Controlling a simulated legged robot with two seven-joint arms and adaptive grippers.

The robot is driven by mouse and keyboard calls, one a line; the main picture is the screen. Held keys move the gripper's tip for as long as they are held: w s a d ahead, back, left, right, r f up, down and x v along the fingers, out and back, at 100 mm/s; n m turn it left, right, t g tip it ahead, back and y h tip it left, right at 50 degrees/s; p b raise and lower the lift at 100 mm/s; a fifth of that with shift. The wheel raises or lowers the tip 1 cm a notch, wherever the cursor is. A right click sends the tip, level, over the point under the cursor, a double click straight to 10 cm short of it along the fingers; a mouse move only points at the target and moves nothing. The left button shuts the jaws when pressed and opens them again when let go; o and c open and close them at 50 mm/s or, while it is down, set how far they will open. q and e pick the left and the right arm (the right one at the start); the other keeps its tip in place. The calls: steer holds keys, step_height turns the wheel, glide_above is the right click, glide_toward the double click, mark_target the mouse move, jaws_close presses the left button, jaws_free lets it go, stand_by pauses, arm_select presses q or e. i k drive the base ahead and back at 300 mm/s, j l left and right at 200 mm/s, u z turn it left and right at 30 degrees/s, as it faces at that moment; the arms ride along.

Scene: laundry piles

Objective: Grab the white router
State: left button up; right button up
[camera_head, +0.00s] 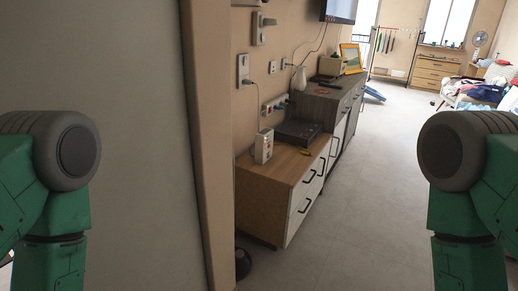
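A small white box-shaped device (264,146), which looks like the white router, stands upright on the near end of a low wooden cabinet (262,190). It is close to the wall. My two green arms with grey round joints show at the left and right edges of the view. Neither gripper shows, and nothing of mine touches the router.
A dark flat box (297,132) sits behind the router on the cabinet. A wall edge (205,150) stands close on the left. The grey floor (365,215) to the right of the cabinet is clear. A clothes pile (488,92) lies at the far right.

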mark_target(264, 138)
steer(key=i+l+z, duration=0.3)
steer(key=i, duration=0.15)
steer(key=i+l+z, duration=0.2)
steer(key=i+z, duration=0.15)
steer(key=i, duration=0.15)
steer(key=i+l+u, duration=0.1)
steer(key=i, duration=0.4)
steer(key=i+l, duration=0.2)
steer(key=i, duration=0.3)
steer(key=i+l+u, duration=0.15)
steer(key=i, duration=0.35)
